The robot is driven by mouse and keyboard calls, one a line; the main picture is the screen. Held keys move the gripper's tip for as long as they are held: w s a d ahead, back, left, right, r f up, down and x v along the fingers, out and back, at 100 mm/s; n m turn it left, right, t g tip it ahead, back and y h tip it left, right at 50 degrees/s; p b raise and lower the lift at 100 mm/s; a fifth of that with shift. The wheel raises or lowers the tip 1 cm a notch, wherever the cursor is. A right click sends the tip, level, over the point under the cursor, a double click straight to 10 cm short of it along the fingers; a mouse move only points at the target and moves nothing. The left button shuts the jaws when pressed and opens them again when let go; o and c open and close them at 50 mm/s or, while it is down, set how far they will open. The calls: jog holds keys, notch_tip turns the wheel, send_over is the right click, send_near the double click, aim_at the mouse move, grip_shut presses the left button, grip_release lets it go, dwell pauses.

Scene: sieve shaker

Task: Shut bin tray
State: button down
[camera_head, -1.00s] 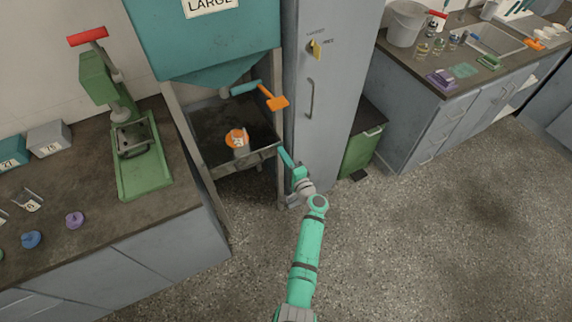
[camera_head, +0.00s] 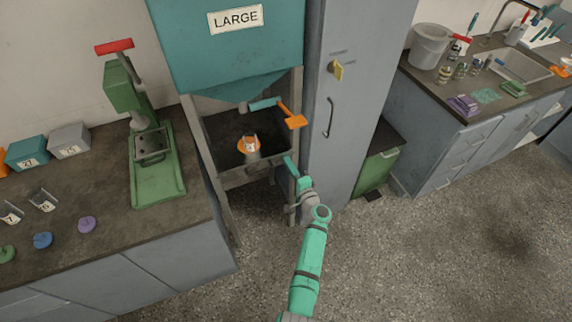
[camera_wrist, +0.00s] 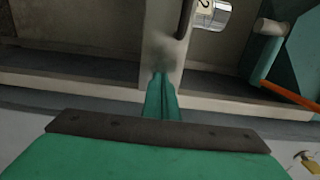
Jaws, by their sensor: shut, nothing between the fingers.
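The dark bin tray (camera_head: 222,152) sits in the frame under the teal LARGE bin (camera_head: 225,55), with its pale front edge facing me. It holds an orange item with a pale labelled container (camera_head: 250,147). My gripper (camera_head: 289,165) is at the right part of the tray's front edge. In the wrist view my shut fingers (camera_wrist: 162,92) point at a pale upright part of the tray front (camera_wrist: 165,45) and seem to touch it. Nothing is held. Whether the tray is fully in cannot be told.
A teal lever with an orange handle (camera_head: 294,121) hangs above the tray's right side. A tall grey locker (camera_head: 350,90) stands close on the right. A counter with a green press (camera_head: 155,165) is on the left. The floor in front is clear.

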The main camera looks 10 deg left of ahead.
jog(key=v, duration=1.4)
jog(key=shift+s, duration=0.1)
jog(key=s+f+n+g+h, duration=0.1)
jog(key=s+f+h, duration=0.1)
jog(key=s+f, duration=0.35)
jog(key=s+d+f+n+g+h, duration=0.1)
jog(key=s+f+h, duration=0.1)
jog(key=s, duration=0.7)
jog(key=s+f+n+g+h, duration=0.1)
jog(key=s+f+h, duration=0.1)
jog(key=s+f, duration=0.35)
jog(key=s+d+r+n+h, duration=0.1)
jog(key=s+r, duration=0.1)
jog(key=s, duration=0.4)
jog(key=s+d+r+n+h, duration=0.1)
jog(key=s+r, duration=0.2)
jog(key=s, duration=0.3)
jog(key=s+a+r+n+t, duration=0.1)
jog(key=s+r+n, duration=0.2)
jog(key=s+r, duration=0.4)
jog(key=s+a+r+n+t+h, duration=0.1)
jog(key=s+r+n, duration=0.3)
jog(key=r, duration=1)
jog(key=s+a, duration=0.1)
jog(key=s, duration=0.2)
jog(key=shift+r+t, duration=0.2)
jog(key=shift+t, duration=0.2)
